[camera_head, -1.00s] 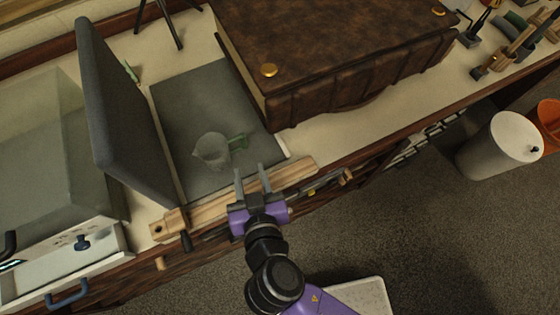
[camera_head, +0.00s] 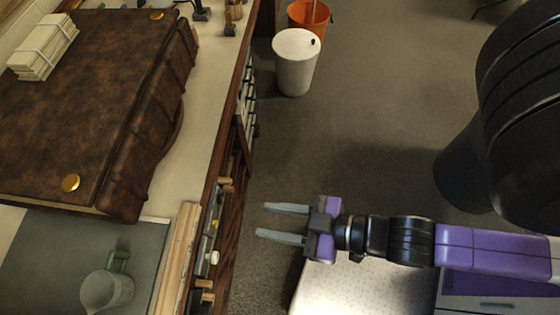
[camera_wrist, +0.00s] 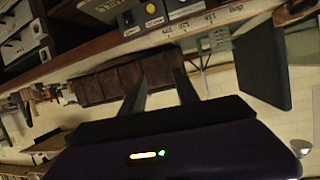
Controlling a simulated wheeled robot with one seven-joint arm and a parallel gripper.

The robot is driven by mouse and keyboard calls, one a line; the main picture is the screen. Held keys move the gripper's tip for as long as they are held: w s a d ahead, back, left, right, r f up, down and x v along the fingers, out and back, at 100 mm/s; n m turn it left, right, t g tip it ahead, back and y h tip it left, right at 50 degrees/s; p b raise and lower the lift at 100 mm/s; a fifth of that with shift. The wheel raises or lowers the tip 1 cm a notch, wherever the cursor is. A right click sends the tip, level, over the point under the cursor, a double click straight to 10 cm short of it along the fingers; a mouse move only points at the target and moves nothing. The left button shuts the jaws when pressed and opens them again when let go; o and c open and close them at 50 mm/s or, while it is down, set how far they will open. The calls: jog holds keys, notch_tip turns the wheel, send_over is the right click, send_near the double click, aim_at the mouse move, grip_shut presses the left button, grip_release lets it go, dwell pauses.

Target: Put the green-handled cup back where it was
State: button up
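The green-handled cup (camera_head: 107,289) is a clear, frosted-looking cup with a green handle (camera_head: 120,258). It stands upright on the dark grey mat (camera_head: 60,247) at the lower left of the head view. My gripper (camera_head: 284,222) is open and empty. It is off the bench, over the floor to the right of the bench's front edge, well apart from the cup. In the wrist view my gripper's two fingers (camera_wrist: 162,92) are spread with nothing between them. A small greenish clear shape near the upper middle of the wrist view may be the cup, but I cannot tell.
A large brown leather-bound case (camera_head: 95,90) stands on the bench behind the mat, with a tied white bundle (camera_head: 42,48) on top. A wooden strip (camera_head: 180,255) runs along the bench's front edge. A white bin (camera_head: 296,62) and an orange bucket (camera_head: 309,16) stand on the floor.

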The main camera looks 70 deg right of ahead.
jog(key=s+d+r+m+t+h, duration=0.1)
jog(key=s+d+r+h, duration=0.1)
jog(key=s+d+r, duration=0.1)
notch_tip(320, 180, up, 3)
jog(key=shift+s+d+f, duration=0.1)
jog(key=shift+s+d, duration=0.2)
jog(key=shift+d, duration=0.2)
